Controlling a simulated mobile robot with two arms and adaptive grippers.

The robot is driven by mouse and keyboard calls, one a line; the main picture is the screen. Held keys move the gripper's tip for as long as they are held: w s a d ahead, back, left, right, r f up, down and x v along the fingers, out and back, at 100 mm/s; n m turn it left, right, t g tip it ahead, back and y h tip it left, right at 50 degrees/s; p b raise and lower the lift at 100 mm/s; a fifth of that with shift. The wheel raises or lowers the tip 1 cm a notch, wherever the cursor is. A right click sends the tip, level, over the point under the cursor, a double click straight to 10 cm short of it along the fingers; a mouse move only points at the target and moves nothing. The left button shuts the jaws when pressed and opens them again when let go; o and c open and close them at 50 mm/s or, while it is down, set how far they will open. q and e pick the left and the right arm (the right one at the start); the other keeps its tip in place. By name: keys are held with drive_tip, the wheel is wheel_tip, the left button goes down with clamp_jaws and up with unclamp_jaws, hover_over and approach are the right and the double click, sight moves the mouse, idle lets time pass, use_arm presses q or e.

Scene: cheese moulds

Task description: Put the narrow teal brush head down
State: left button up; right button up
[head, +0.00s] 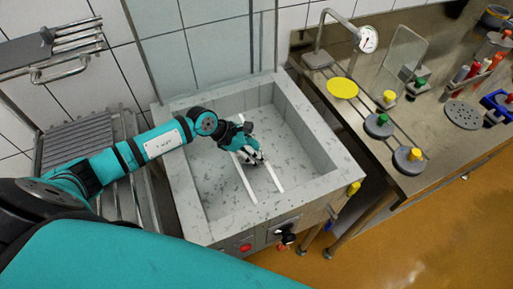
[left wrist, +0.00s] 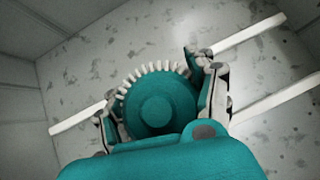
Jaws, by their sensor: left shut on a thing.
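The narrow teal brush head (left wrist: 158,104) shows in the left wrist view as a round teal disc with a raised hub and pale bristles along its upper rim. My left gripper (head: 252,157) is shut on it, with one finger on each side. In the head view the gripper is over the speckled grey basin (head: 215,194), near two white bars (head: 244,181). The gripper hides the brush head there, and I cannot tell whether the brush head touches the bars. My right gripper is not in view.
A steel counter (head: 352,117) stands right of the basin. On it are a yellow disc (head: 342,88), grey discs with coloured knobs (head: 407,160), and a round dial (head: 367,39). A ribbed rack (head: 76,142) is at the left. The basin's raised walls surround my gripper.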

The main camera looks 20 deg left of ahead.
use_arm(q)
drive_tip(key=shift+f, duration=0.15)
drive_tip(key=shift+f, duration=0.1)
drive_tip(key=shift+f, duration=0.15)
drive_tip(key=o, duration=0.9)
drive_tip(key=shift+s+b, duration=0.15)
drive_tip(key=shift+b, duration=0.15)
drive_tip(key=o, duration=0.6)
drive_tip(key=shift+o, duration=0.2)
